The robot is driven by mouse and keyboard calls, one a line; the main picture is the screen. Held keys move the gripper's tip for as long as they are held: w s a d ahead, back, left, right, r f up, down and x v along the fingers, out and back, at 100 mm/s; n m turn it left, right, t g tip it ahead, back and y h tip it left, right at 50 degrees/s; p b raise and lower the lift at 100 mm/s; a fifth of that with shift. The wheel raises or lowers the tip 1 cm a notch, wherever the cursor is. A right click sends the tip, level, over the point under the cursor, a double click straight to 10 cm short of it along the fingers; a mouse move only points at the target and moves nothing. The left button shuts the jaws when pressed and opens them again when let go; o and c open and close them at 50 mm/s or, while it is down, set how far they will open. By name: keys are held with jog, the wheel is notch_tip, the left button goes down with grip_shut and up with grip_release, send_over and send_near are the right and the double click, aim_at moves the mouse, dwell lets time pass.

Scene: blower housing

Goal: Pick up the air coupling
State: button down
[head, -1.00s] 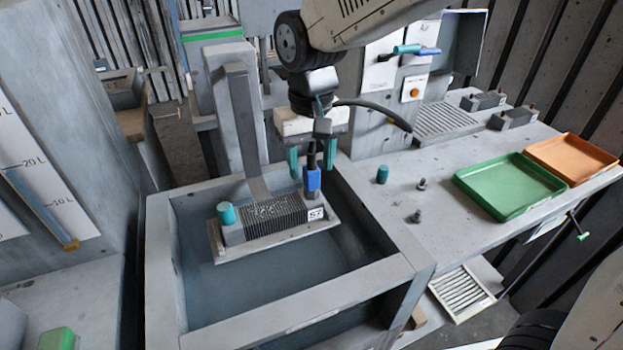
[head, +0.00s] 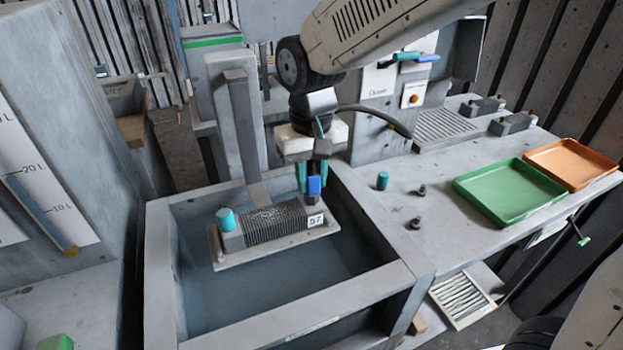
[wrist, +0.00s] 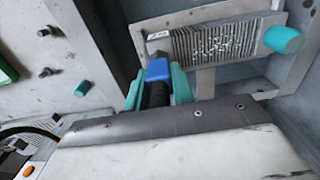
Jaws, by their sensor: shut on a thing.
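The air coupling, a blue and black piece (head: 314,187), stands upright between the teal fingers of my gripper (head: 312,177), at the right end of the finned block (head: 272,224). My gripper is shut on it. In the wrist view the coupling's blue end (wrist: 157,70) and black body lie between both fingers (wrist: 156,88), pointing at the labelled end of the block (wrist: 215,42). The block sits on a grey plate above the tank, with a teal cap (head: 226,219) at its other end. I cannot tell whether the coupling touches the block.
The grey tank's walls (head: 352,295) surround the block. On the bench to the right are a teal cylinder (head: 382,180), small dark fittings (head: 415,222), a green tray (head: 508,190) and an orange tray (head: 570,163). A dark hose (head: 372,109) runs beside my gripper.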

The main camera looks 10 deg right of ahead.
aim_at(313, 161)
notch_tip(313, 161, up, 4)
jog(key=shift+s+d+f, duration=0.1)
jog(key=shift+s+f, duration=0.05)
jog(key=shift+f, duration=0.05)
jog(key=s+d, duration=0.3)
jog(key=s, duration=0.4)
jog(key=s+d+r, duration=0.1)
jog(key=s+d, duration=0.2)
jog(key=s, duration=0.4)
jog(key=shift+s+d, duration=0.15)
jog(key=shift+d, duration=0.05)
jog(key=shift+a, duration=0.1)
